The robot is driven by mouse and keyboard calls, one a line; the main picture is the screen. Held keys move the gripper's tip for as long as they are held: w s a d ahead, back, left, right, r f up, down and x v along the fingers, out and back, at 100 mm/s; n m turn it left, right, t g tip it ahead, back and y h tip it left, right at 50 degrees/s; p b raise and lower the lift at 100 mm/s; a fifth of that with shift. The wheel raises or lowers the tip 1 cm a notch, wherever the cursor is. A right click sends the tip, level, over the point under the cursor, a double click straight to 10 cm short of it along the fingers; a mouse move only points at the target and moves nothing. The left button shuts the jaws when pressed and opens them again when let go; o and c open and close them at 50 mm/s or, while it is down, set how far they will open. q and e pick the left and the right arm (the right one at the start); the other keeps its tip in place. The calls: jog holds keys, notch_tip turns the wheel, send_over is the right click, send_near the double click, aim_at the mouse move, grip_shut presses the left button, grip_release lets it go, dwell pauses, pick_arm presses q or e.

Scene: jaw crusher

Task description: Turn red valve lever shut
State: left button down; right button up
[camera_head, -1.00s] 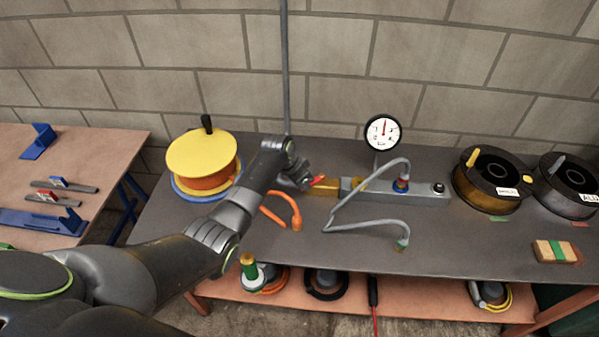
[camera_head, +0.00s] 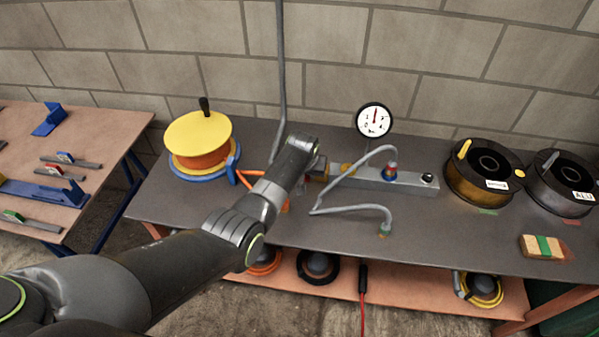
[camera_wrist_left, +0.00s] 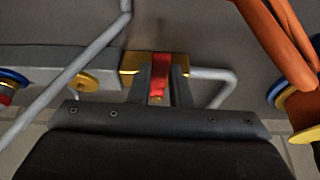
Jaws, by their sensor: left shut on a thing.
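The red valve lever (camera_wrist_left: 160,66) shows in the left wrist view, pointing from the brass valve body (camera_wrist_left: 131,62) in between my fingers. My left gripper (camera_wrist_left: 159,84) is shut on it, with one dark finger on each side. In the head view my left gripper (camera_head: 312,168) is at the left end of the grey manifold bar (camera_head: 406,181), and my own wrist hides the lever and most of the brass valve. A pressure gauge (camera_head: 374,119) stands behind the bar, its red needle pointing roughly up. My right gripper is not in view.
A yellow-topped reel (camera_head: 198,133) with an orange hose (camera_head: 252,172) stands left of the valve. A grey hose (camera_head: 350,209) loops in front of the bar. Two dark spools (camera_head: 484,176) and a wooden block (camera_head: 546,247) are at the right. The front middle of the bench is clear.

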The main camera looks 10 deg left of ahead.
pick_arm(q)
jog(key=shift+w+d+n, duration=0.1)
jog(key=shift+d+n, duration=0.1)
jog(key=shift+n, duration=0.1)
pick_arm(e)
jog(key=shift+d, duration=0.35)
pick_arm(q)
jog(key=c, duration=1.3)
grip_release()
jog(key=shift+r, duration=0.1)
jog(key=shift+s+r, duration=0.25)
jog(key=shift+r, duration=0.25)
jog(key=v, duration=1.6)
jog(key=shift+s+d+r, duration=0.1)
jog(key=shift+s+d, duration=0.05)
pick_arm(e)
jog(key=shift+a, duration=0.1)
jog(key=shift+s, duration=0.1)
